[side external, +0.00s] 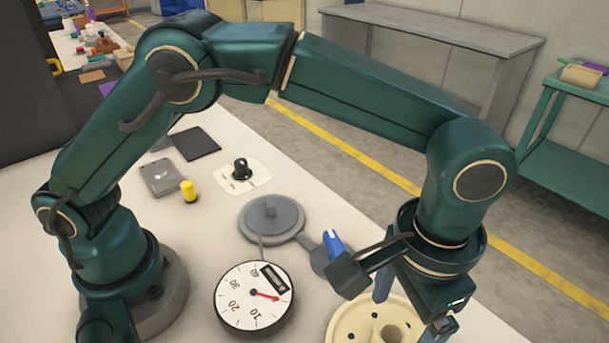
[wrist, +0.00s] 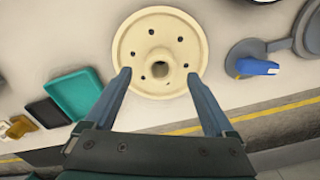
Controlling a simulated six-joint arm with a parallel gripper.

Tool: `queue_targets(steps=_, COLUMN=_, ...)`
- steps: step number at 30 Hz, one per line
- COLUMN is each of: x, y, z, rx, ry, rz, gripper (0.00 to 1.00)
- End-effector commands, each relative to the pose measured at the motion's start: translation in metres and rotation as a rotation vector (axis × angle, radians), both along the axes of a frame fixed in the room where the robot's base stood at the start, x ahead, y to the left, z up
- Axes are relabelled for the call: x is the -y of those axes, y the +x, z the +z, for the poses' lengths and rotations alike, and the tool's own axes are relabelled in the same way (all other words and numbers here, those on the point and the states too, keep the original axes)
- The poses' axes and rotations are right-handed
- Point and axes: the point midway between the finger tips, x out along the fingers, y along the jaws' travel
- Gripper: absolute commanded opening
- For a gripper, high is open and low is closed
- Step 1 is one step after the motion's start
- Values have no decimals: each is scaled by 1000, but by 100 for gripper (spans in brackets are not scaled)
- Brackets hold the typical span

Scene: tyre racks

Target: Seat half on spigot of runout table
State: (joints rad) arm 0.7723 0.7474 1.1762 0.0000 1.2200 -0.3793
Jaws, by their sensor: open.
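The cream wheel half (side external: 345,325) lies flat on the bench below my gripper (side external: 412,306), partly hidden by the arm. In the wrist view the half (wrist: 135,35) shows a round hub with a central hole and several small holes around it. My gripper (wrist: 158,75) is open and empty, its fingertips appearing on either side of the hub, over the disc. I cannot tell whether they touch it.
A round dial (side external: 254,298) with a red needle stands in front of the runout table. A blue piece (side external: 332,242) on a grey round base (side external: 325,262) sits between table and half. A yellow cylinder (side external: 188,191) and black knob (side external: 240,169) stand farther back. A teal tray (wrist: 75,93) lies left in the wrist view.

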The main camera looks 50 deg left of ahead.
Motion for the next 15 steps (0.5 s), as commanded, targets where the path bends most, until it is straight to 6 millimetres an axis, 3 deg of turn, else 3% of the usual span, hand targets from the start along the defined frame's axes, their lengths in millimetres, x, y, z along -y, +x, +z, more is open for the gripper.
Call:
queue_targets(steps=9, x=-1, y=0, z=-37, rx=-1, ry=2, rz=0, gripper=89)
queue_targets(steps=15, x=-1, y=0, z=-46, rx=1, ry=-1, rz=1, gripper=89)
